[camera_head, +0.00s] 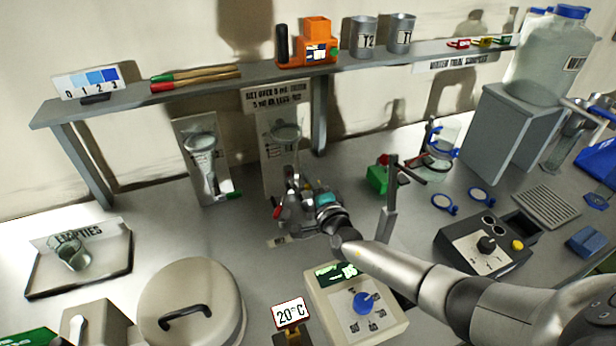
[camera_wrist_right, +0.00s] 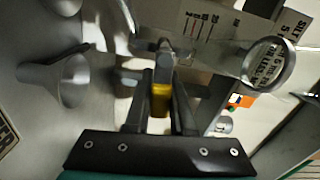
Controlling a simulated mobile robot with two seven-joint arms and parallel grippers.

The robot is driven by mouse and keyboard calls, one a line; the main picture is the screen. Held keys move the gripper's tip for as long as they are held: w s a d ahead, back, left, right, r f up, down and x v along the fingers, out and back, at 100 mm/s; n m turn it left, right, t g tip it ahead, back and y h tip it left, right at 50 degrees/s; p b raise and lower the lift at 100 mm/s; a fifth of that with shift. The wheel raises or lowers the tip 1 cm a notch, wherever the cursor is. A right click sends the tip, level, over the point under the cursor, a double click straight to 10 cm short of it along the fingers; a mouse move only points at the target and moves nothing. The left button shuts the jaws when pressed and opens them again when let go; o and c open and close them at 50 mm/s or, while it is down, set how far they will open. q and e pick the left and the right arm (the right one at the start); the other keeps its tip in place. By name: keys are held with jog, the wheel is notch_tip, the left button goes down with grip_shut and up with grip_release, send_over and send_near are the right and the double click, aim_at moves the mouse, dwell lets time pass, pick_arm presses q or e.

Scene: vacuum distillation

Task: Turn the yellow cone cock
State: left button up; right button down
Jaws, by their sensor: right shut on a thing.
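The yellow cone cock (camera_wrist_right: 160,98) shows in the right wrist view between the two dark fingers of my right gripper (camera_wrist_right: 160,110), which is shut on it. In the head view my right gripper (camera_head: 288,204) is at the foot of the right-hand glass cone (camera_head: 285,136), in front of its board, and hides the cock. That cone also shows in the right wrist view (camera_wrist_right: 266,64). My left gripper is not in view.
A second cone (camera_head: 203,150) with a green cock (camera_head: 230,196) stands just to the left. A shelf (camera_head: 200,91) runs above. A control box (camera_head: 355,308) and round lidded pot (camera_head: 190,297) stand in front. A grey upright post (camera_head: 389,212) is close to my right arm.

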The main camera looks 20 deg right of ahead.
jog(key=shift+f+m+b, duration=0.3)
jog(key=shift+m+b, duration=0.2)
jog(key=shift+m, duration=0.2)
jog(key=c, duration=0.8)
grip_release()
jog(key=shift+o, duration=0.2)
